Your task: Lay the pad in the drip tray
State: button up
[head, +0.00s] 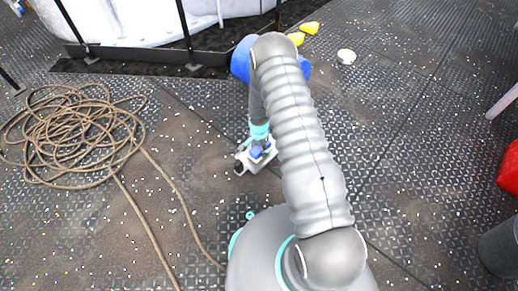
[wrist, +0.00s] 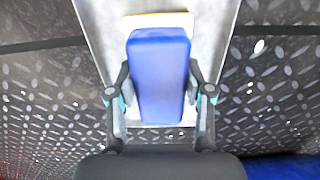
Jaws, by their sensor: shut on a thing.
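The blue pad (wrist: 160,75) is a rounded block between the two fingers of my gripper (wrist: 160,90) in the wrist view. My gripper is shut on its sides. A pale cream edge (wrist: 158,20) shows beyond and beneath the pad. The grey drip tray (wrist: 105,22) lies behind the pad, with bare surface on both sides. In the head view the pad (head: 257,151) shows small and blue over the light tray (head: 262,162), below my gripper (head: 259,141). I cannot tell whether the pad touches the tray floor.
A coiled brown rope (head: 75,135) lies on the deck at left, its strands running toward my base. Yellow things (head: 310,28) and a small white thing (head: 346,56) lie at the back. A red thing (head: 509,168) and a grey bin (head: 500,248) stand at right.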

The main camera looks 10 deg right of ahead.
jog(key=o, duration=1.1)
notch_tip(320, 180, up, 12)
jog(key=p, duration=0.2)
notch_tip(320, 180, up, 15)
jog(key=n+t, duration=0.1)
jog(key=n, duration=0.1)
send_over(259, 148)
jog(key=s+r+n+t, duration=0.1)
jog(key=s+r, duration=0.2)
jog(key=r, duration=0.5)
jog(key=s+r+n+t, duration=0.1)
jog(key=s+r+n, duration=0.15)
jog(key=r, duration=0.65)
jog(key=s+r+n+t, duration=0.1)
jog(key=s+r, duration=0.4)
jog(key=s, duration=0.3)
jog(key=s+r+n, duration=0.2)
jog(key=s+r, duration=0.3)
jog(key=s, duration=0.3)
jog(key=s+r+n+t, duration=0.1)
jog(key=s+r+n, duration=0.1)
jog(key=s+r, duration=0.3)
jog(key=shift+s+d+t, duration=0.3)
jog(key=shift+s, duration=1.4)
